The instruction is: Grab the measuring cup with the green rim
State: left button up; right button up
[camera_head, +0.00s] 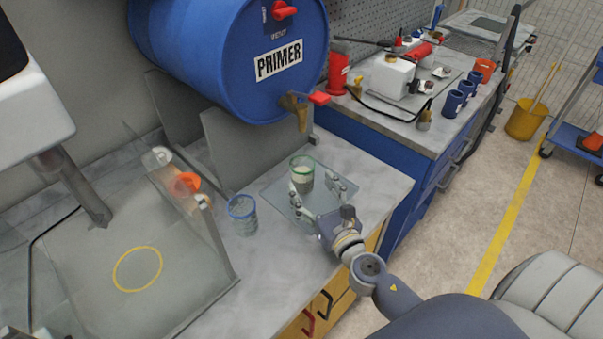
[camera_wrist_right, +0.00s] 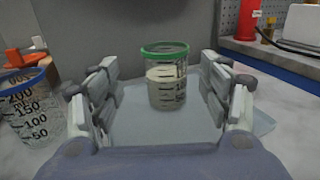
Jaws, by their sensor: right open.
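The measuring cup with the green rim (camera_head: 302,174) stands upright on a pale square plate (camera_head: 279,193) on the grey counter, below the primer barrel's tap. It is clear, with whitish content inside. In the right wrist view the cup (camera_wrist_right: 166,77) stands straight ahead, just beyond and between the fingertips. My right gripper (camera_head: 319,200) is open and empty, low over the plate, its fingers (camera_wrist_right: 165,85) pointing at the cup from the near side. The cup's lower part shows clearly, with no finger visibly touching it. My left gripper is not in view.
A blue-rimmed measuring cup (camera_head: 242,215) stands left of the plate. The blue primer barrel (camera_head: 235,55) with its tap (camera_head: 297,105) overhangs the back of the counter. A clear-walled box (camera_head: 190,270) is at left. A blue bench (camera_head: 365,135) with tools stands at right.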

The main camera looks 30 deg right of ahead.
aim_at(307, 176)
jog(key=shift+w, duration=1.2)
jog(key=shift+w+d+r+p, duration=0.1)
jog(key=shift+w+d+p, duration=0.2)
jog(key=shift+w+p, duration=0.25)
jog(key=w, duration=0.3)
jog(key=shift+w+d, duration=0.25)
jog(key=shift+w+f, duration=0.2)
jog(key=shift+w, duration=0.05)
jog(key=shift+c, duration=0.2)
jog(key=c, duration=1.2)
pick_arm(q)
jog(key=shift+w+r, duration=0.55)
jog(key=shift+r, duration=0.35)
pick_arm(e)
jog(key=shift+c, duration=0.6)
